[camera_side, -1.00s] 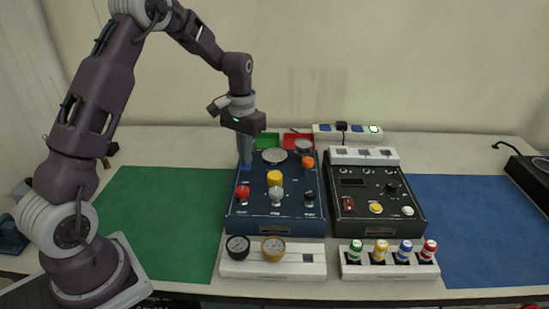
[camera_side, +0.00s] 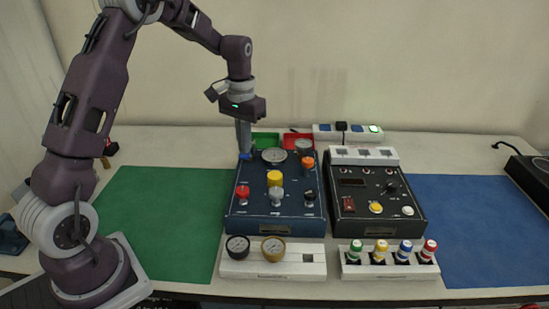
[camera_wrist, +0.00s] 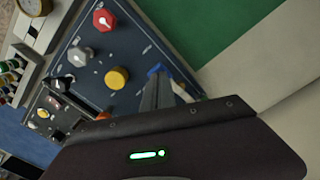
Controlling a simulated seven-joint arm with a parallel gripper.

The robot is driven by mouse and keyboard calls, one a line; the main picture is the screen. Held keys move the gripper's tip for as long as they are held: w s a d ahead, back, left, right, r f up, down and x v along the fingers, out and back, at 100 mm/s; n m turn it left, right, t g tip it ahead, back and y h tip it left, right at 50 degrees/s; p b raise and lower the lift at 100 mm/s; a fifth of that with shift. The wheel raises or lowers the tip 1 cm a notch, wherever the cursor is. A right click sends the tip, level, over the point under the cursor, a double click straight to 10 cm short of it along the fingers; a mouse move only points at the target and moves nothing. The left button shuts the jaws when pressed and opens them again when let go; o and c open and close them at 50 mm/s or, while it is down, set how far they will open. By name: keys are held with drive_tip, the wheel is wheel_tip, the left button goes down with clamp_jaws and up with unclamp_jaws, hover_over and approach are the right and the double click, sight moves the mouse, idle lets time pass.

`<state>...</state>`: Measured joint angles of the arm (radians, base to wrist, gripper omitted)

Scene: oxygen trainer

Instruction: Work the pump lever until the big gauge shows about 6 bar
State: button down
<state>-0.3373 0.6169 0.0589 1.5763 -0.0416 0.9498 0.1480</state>
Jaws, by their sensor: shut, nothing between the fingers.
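The blue pump panel (camera_side: 275,222) stands on the table. The lever's blue end (camera_side: 246,156) is at the panel's back left, and it also shows in the wrist view (camera_wrist: 155,70). My gripper (camera_side: 244,150) is shut and empty, with its fingertips right at the blue end; in the wrist view my fingers (camera_wrist: 154,80) partly cover it. I cannot tell whether they touch it. The big gauge (camera_side: 273,155) is a round pale dial at the panel's back, right of the lever. Its needle is too small to read.
A red knob (camera_side: 243,191), yellow knob (camera_side: 274,178), grey knob (camera_side: 276,195) and orange knob (camera_side: 308,162) stick up from the panel. A black panel (camera_side: 375,222) stands at right. The green mat (camera_side: 160,220) at left is clear.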

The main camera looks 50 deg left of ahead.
drive_tip(key=shift+f, duration=1.95)
drive_tip(key=shift+r, duration=1.95)
drive_tip(key=shift+f, duration=0.1)
idle(1.6)
idle(0.4)
